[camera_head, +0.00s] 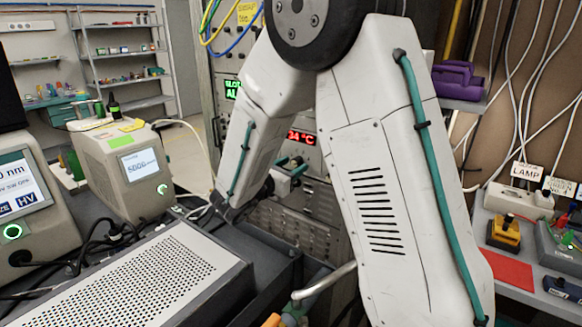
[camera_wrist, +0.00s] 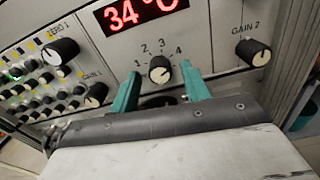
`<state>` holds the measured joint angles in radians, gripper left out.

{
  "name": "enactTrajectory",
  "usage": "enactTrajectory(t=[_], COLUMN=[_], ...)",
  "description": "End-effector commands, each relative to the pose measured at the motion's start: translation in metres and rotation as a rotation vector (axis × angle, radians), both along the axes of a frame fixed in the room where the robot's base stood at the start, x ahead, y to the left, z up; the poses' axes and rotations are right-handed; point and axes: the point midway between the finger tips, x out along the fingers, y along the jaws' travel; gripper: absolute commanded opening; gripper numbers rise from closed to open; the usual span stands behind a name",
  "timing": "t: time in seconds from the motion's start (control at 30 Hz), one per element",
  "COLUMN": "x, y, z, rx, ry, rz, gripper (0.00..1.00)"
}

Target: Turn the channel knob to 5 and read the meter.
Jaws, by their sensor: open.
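In the wrist view, a black knob with a pale cap (camera_wrist: 159,67) sits on the grey panel, with the numbers 1 to 4 printed around it. I see no 5 beside it, and its pointer setting is too small to read. My gripper (camera_wrist: 160,76) has its two teal fingers apart, one on each side of the knob in the picture. I cannot tell whether they touch it. In the head view my gripper (camera_head: 292,166) is in front of the rack, below a red display (camera_head: 301,137). No dial meter shows clearly.
The red display (camera_wrist: 140,12) reads 34 °C. Knobs ZERO 1 (camera_wrist: 60,52), GAIN 1 (camera_wrist: 96,95) and GAIN 2 (camera_wrist: 253,52) flank the numbered knob. Several small knobs crowd the panel's left. A perforated grey box (camera_head: 140,285) stands at the front left.

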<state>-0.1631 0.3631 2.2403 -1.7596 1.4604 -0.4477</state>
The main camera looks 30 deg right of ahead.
Motion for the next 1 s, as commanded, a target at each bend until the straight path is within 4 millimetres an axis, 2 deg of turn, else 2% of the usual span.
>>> enactTrajectory(t=[0.27, 0.37, 0.43, 0.47, 0.77, 1.0], x=[0.0008, 0.0008, 0.0008, 0.0008, 0.0007, 0.0009], y=[-0.0031, -0.003, -0.0029, -0.0029, -0.0025, -0.0022], z=[-0.0001, -0.0001, -0.0001, -0.0001, -0.0002, -0.0002], rx=[0.0, 0.001, 0.001, 0.001, 0.011, 0.056], ry=[0.0, 0.0, 0.0, 0.0, -0.024, -0.135], rz=[-0.001, -0.001, -0.001, -0.001, -0.001, -0.001], gripper=[0.47, 0.24, 0.05, 0.02, 0.02, 0.02])
